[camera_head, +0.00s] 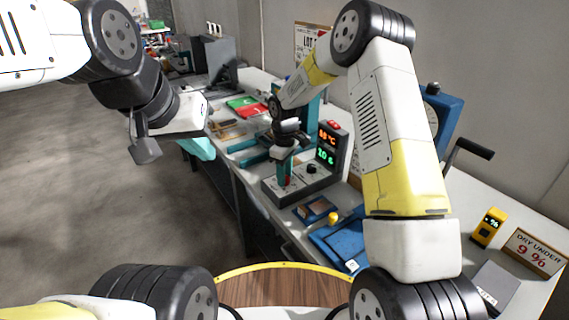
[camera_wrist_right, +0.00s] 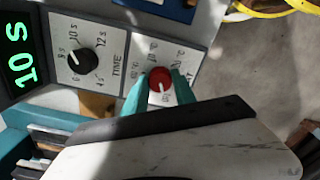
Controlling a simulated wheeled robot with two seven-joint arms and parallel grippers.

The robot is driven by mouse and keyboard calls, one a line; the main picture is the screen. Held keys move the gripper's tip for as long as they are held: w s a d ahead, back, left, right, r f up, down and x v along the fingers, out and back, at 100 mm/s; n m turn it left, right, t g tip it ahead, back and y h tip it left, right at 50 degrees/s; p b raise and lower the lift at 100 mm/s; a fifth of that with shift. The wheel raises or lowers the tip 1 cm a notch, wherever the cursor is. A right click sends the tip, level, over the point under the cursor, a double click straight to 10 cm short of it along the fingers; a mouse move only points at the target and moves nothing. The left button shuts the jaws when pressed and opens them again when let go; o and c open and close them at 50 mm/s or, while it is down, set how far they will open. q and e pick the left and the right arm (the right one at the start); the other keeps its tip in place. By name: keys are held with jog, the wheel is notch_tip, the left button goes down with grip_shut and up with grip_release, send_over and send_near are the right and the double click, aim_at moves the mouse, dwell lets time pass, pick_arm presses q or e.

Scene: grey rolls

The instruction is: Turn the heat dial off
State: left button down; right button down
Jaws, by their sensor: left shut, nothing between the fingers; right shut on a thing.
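The heat dial (camera_wrist_right: 159,82) is a round red knob with a white pointer line, on a light panel with temperature marks around it. Its pointer is toward the lower side of the wrist picture; the mark there is too small to read surely. My right gripper (camera_wrist_right: 160,88) is shut on the dial, with a teal fingertip on each side of it. In the head view my right gripper (camera_head: 286,180) reaches down to the grey control box (camera_head: 310,192), and the dial is mostly hidden. My left gripper (camera_head: 146,150) is shut and empty above the floor, left of the bench.
A black time dial (camera_wrist_right: 82,60) sits beside the heat dial, near a green "10 S" display (camera_wrist_right: 16,68). The display tower (camera_head: 333,145) stands behind the box. A blue tray (camera_head: 335,243) lies nearer on the bench. A yellow meter (camera_head: 488,228) is at the right.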

jog(key=shift+w, duration=0.1)
jog(key=c, duration=1)
grip_release()
notch_tip(320, 180, up, 8)
jog(key=shift+f, duration=0.2)
jog(key=shift+r, duration=0.15)
